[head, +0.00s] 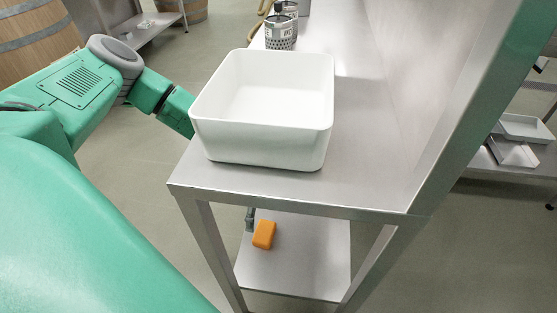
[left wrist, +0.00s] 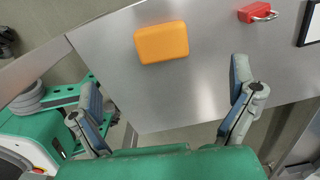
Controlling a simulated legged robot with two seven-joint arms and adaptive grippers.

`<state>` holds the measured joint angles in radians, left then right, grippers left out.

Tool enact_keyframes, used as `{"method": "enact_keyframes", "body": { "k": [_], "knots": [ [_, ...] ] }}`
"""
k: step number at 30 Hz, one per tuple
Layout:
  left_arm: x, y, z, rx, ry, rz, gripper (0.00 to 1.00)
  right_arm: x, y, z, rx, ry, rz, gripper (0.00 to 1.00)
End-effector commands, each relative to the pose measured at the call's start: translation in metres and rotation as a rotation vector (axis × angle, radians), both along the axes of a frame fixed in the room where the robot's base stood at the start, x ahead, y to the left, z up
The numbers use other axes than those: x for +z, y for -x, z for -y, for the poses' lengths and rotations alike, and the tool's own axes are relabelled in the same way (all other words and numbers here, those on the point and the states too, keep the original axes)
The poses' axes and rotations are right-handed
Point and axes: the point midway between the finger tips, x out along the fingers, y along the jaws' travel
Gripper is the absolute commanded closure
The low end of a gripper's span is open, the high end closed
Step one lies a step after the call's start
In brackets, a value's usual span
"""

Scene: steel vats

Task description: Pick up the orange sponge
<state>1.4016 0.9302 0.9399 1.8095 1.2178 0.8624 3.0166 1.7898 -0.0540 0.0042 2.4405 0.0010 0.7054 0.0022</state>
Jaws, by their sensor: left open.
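The orange sponge (head: 264,235) lies on the lower shelf of the steel table, near its left edge. It also shows in the left wrist view (left wrist: 162,42), flat on the steel surface. My left gripper (left wrist: 164,76) is open and empty, with its two fingers spread wide. The sponge is beyond the fingertips, between their lines and apart from them. In the head view only a small dark part of my left gripper (head: 250,218) shows beside the sponge; the tabletop hides the rest. My right gripper is not in view.
A white basin (head: 262,110) stands on the steel tabletop (head: 372,170) above the shelf (head: 320,262). A metal canister (head: 279,32) is behind it. A red padlock (left wrist: 257,13) lies on the shelf right of the sponge. Table legs (head: 208,245) flank the shelf.

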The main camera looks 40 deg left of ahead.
Motion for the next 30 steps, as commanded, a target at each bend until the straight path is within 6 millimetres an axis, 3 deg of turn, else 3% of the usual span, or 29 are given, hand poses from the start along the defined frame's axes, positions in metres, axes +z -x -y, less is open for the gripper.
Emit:
{"method": "enact_keyframes", "body": {
  "k": [3,9,20,30],
  "knots": [
    [-0.028,0.002,-0.001,0.000,0.000,-0.004,0.00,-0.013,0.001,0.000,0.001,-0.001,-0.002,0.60],
    [-0.065,0.000,0.000,-0.002,-0.003,-0.002,0.00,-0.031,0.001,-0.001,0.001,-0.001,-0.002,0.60],
    [-0.088,-0.001,0.001,-0.002,-0.004,-0.002,0.00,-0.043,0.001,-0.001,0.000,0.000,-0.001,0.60],
    [-0.132,-0.002,0.001,-0.002,-0.002,-0.002,0.00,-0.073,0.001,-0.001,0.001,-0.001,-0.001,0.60]
  ]
}}
